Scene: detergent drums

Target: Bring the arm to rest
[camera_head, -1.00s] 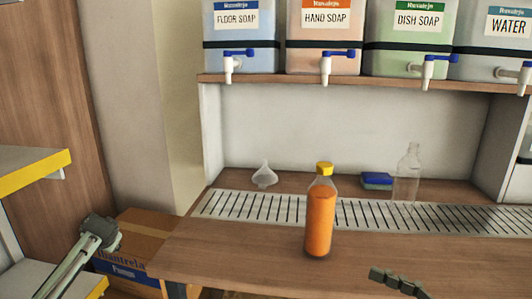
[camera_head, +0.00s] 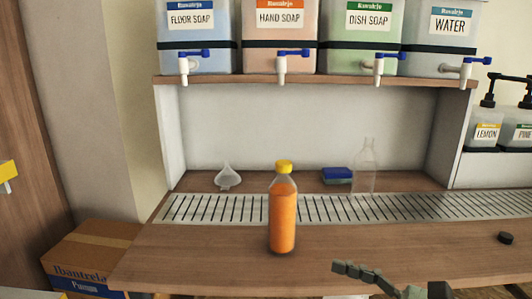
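An orange-filled bottle with a yellow cap (camera_head: 282,215) stands upright on the wooden counter (camera_head: 200,262), in front of the drain grate. Part of my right gripper (camera_head: 352,272) shows at the bottom edge, right of the bottle and apart from it. Its dark finger points left, nothing is seen held, and the rest is cut off by the frame, so I cannot tell its opening. My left gripper is out of view.
Four drums with taps stand on the shelf (camera_head: 300,80): floor soap (camera_head: 197,60), hand soap, dish soap and water. A funnel (camera_head: 228,177), a blue sponge (camera_head: 337,174) and a clear empty bottle (camera_head: 366,165) sit behind the grate (camera_head: 400,206). A small black cap (camera_head: 505,238) lies right.

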